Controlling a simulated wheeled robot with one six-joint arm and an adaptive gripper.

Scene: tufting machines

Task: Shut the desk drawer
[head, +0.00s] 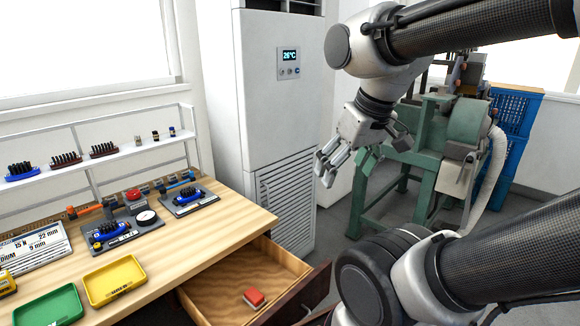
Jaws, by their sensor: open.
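The desk drawer (222,285) stands pulled out from under the wooden desk top (226,222). Its dark front panel (303,291) faces right, and its lower part is cut off by the picture edge. A small red and white block (254,297) lies inside on the drawer floor. My gripper (325,170) is open and empty. It hangs in the air above and to the right of the drawer, in front of the white cabinet, and touches nothing that I can see. My arm hides part of the area right of the drawer front.
On the desk are a yellow tray (115,281), a green tray (49,308) and tool holders (190,198). A white shelf (95,160) runs behind. A tall white air conditioner (268,110) stands at the back. A green machine (455,140) and blue crates (512,115) stand right.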

